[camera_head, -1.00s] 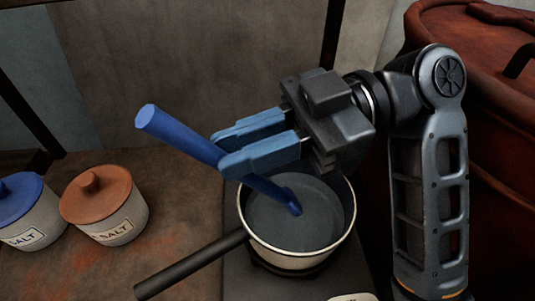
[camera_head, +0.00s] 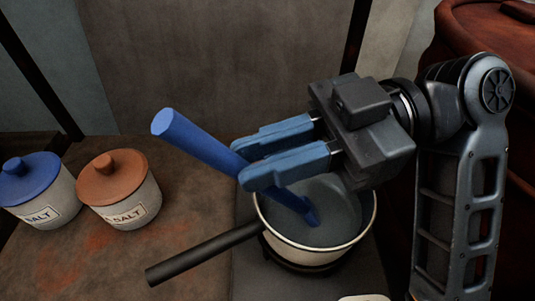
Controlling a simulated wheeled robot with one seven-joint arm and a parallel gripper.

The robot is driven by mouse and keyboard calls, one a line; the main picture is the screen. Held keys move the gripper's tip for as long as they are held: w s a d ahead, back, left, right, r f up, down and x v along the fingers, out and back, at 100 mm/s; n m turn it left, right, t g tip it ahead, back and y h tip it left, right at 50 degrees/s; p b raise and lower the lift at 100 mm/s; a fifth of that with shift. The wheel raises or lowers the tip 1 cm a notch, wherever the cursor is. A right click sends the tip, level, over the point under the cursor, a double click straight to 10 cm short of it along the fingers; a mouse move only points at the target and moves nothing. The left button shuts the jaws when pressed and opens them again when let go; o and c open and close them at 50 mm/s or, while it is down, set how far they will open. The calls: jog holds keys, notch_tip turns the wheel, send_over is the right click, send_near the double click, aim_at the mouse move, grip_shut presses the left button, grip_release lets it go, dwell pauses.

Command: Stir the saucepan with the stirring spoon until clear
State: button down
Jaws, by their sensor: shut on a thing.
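The stirring spoon (camera_head: 195,142) is blue with a thick handle. It leans to the upper left, with its lower end in the liquid near the middle of the pan. My gripper (camera_head: 240,168) has blue fingers and is shut on the spoon's handle above the pan's left rim. The gripper hides part of the pan's far rim. The spoon's tip is under the liquid.
Two white jars labelled salt stand on the left of the worn counter (camera_head: 190,235), one with a blue lid (camera_head: 32,178) and one with a brown lid (camera_head: 112,175). A large rusty red vat (camera_head: 475,30) stands at the right. The counter between jars and pan is clear.

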jog(key=shift+w+d+r, duration=0.1)
jog(key=shift+w+r, duration=0.15)
jog(key=shift+r, duration=0.2)
jog(key=shift+r+p, duration=0.45)
jog(key=shift+r, duration=0.05)
jog(key=shift+a+r+p, duration=0.5)
jog(key=shift+a+r, duration=0.05)
jog(key=shift+r, duration=0.15)
jog(key=shift+s+a+r+p, duration=0.35)
jog(key=shift+a+r+p, duration=0.25)
jog(key=shift+r, duration=0.3)
jog(key=shift+s+a+r+p, duration=0.4)
jog(key=shift+r+p, duration=0.2)
jog(key=shift+r, duration=0.25)
jog(key=shift+s+a+r+p, duration=0.3)
jog(key=shift+a+r+p, duration=0.3)
jog(key=shift+r, duration=0.3)
jog(key=shift+r+p, duration=1.7)
jog(key=shift+r, duration=0.85)
jog(key=shift+s+f, duration=0.1)
